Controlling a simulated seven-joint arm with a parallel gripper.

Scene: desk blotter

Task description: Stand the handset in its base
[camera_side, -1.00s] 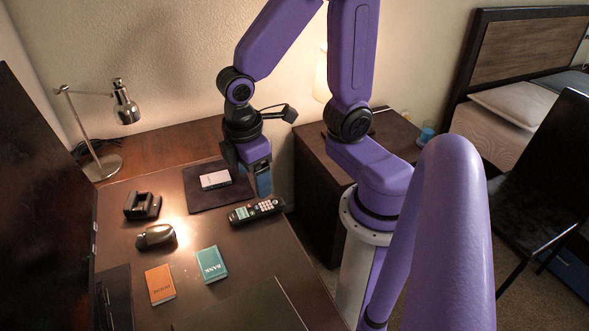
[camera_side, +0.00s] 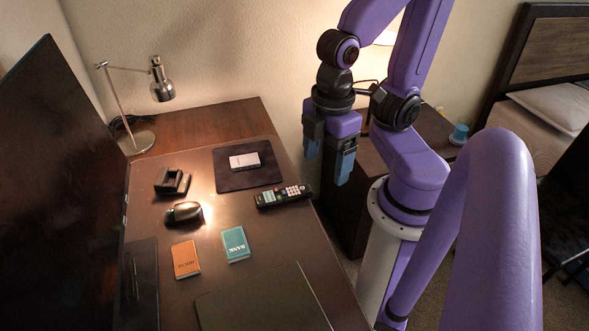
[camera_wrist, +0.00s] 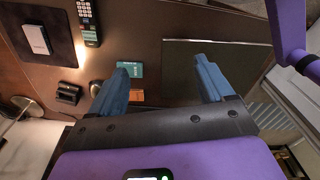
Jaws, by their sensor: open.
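My gripper (camera_side: 328,160) is open and empty, up and to the right of the handset in the side view. Its two blue fingers also show apart in the wrist view (camera_wrist: 162,65), with nothing between them touching them.
A white box (camera_side: 244,161) lies on a dark pad (camera_side: 228,178) behind the handset. A dark mouse (camera_side: 184,212), an orange book (camera_side: 186,259) and a teal book (camera_side: 235,244) lie nearer the front. A lamp (camera_side: 160,85) stands at the back left. A monitor borders the left.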

